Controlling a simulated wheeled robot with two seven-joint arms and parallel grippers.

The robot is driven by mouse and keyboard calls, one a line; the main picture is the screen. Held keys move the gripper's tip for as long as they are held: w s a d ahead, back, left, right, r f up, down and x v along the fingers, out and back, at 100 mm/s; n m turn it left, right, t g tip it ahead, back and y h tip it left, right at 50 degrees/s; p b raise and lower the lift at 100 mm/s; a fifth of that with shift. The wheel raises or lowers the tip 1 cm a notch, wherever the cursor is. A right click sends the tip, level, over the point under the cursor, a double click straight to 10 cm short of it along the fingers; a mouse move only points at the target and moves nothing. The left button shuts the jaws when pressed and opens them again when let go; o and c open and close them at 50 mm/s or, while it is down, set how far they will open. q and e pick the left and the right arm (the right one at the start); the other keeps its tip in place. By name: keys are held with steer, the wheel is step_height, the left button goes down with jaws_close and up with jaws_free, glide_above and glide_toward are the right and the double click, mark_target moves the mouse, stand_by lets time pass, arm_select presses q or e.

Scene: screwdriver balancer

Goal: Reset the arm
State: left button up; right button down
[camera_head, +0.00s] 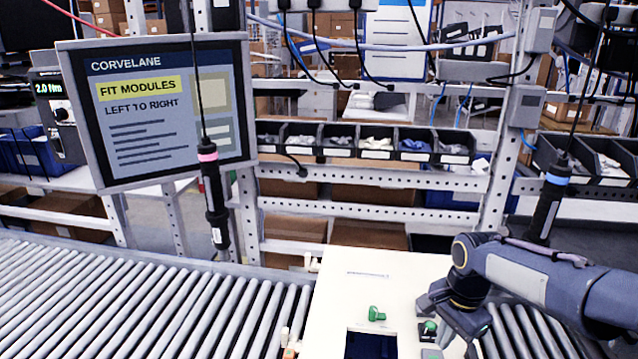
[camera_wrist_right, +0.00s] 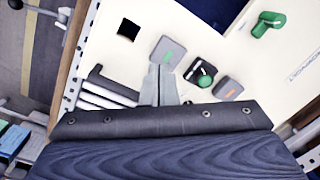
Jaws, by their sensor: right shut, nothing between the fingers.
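My right arm comes in from the right in the head view, its gripper (camera_head: 472,350) pointing down over the right part of a cream panel (camera_head: 335,285). A black module with a green mark (camera_wrist_right: 201,73) and another grey block (camera_wrist_right: 228,88) lie just right of the fingers. A green handle part (camera_wrist_right: 268,24) stands further right and shows in the head view (camera_head: 377,314). My left gripper is not in view.
A pink-banded screwdriver (camera_head: 213,195) hangs at left, and a blue-banded one (camera_head: 546,205) hangs close behind my right arm. A screen (camera_head: 150,110) reads "FIT MODULES LEFT TO RIGHT". A roller conveyor (camera_head: 130,300) runs below; its left part is clear. Parts bins (camera_head: 375,155) stand behind.

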steer(key=s+a+r+n+t+y, duration=0.1)
steer(key=s+a+n+t, duration=0.1)
steer(key=s+n, duration=0.4)
steer(key=s+a+r+n+t+y, duration=0.1)
steer(key=s+a+n, duration=0.4)
steer(key=s, duration=0.9)
steer(key=shift+r+n+t+y, duration=0.25)
steer(key=shift+n+t+y, duration=0.25)
steer(key=shift+t, duration=0.6)
